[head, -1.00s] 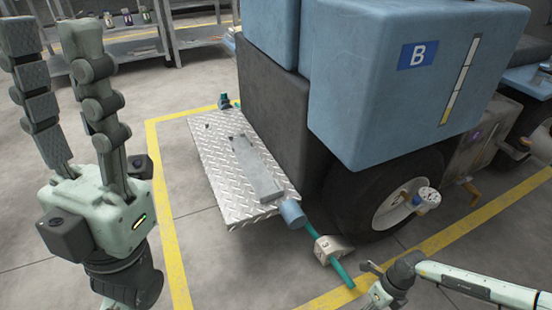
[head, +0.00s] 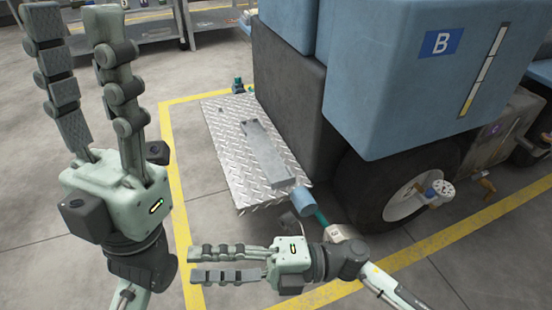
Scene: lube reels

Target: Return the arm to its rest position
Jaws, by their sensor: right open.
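My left gripper (head: 85,40) stands upright at the left of the head view, its two long segmented fingers spread apart with nothing between them. My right gripper (head: 195,263) is low in the middle, its fingers pointing left, apart and empty above the bare floor. Its arm (head: 385,285) comes in from the lower right. The wrist partly covers the teal nozzle and grey end piece (head: 338,232) in front of the cart's step.
A blue cart marked B (head: 400,70) with a black wheel (head: 400,190) fills the right. Its diamond-plate step (head: 225,150) juts out left. Yellow floor lines (head: 177,190) surround it. Grey shelves (head: 215,20) stand at the back. The floor at left is open.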

